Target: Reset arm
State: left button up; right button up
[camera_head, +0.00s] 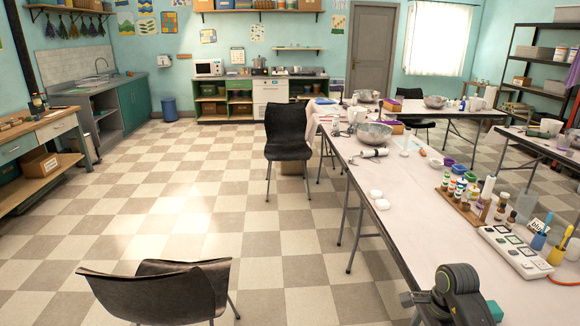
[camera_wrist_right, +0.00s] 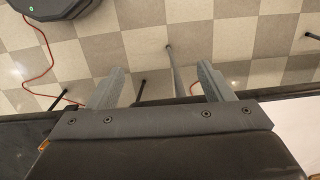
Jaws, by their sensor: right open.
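My right arm (camera_head: 455,292) shows at the bottom right of the head view, bent beside the near end of the long table (camera_head: 345,152). In the right wrist view my right gripper (camera_wrist_right: 158,82) has its two grey fingers spread wide, with nothing between them. Checkered floor shows beyond the fingers. My left arm and gripper are not in view.
The long table holds a rack of small bottles (camera_head: 466,207), a white tray (camera_head: 515,250), a metal bowl (camera_head: 374,134) and white round pieces (camera_head: 381,204). Black chairs stand at the near left (camera_head: 160,292) and middle (camera_head: 287,132). Open floor lies left of the table.

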jog(key=s+a+f+m+t+y, duration=0.1)
jog(key=a+f+m+t+y, duration=0.5)
jog(key=m, duration=0.4)
jog(key=s+a+f+m+t+y, duration=0.2)
jog(key=a+f+m+t+y, duration=0.15)
jog(key=f+m, duration=0.55)
jog(key=s+d+f+m+h, duration=0.5)
jog(key=s+f+m, duration=0.45)
jog(key=m, duration=0.35)
jog(key=s+d+f+m+h, duration=0.6)
jog(key=s+f+m, duration=0.2)
jog(key=f+m, duration=0.3)
jog(key=s+f+m+g, duration=0.2)
jog(key=s+m, duration=0.2)
jog(key=s, duration=0.4)
jog(key=s+a+f+m+g, duration=0.1)
jog(key=s+f+m+g, duration=0.2)
jog(key=s, duration=0.5)
jog(key=s+f+m+g, duration=0.2)
jog(key=s+m, duration=0.3)
jog(key=s, duration=0.3)
jog(key=shift+s+a+f+g+h, duration=0.25)
jog(key=shift+s+g+h, duration=0.1)
jog(key=shift+g, duration=0.4)
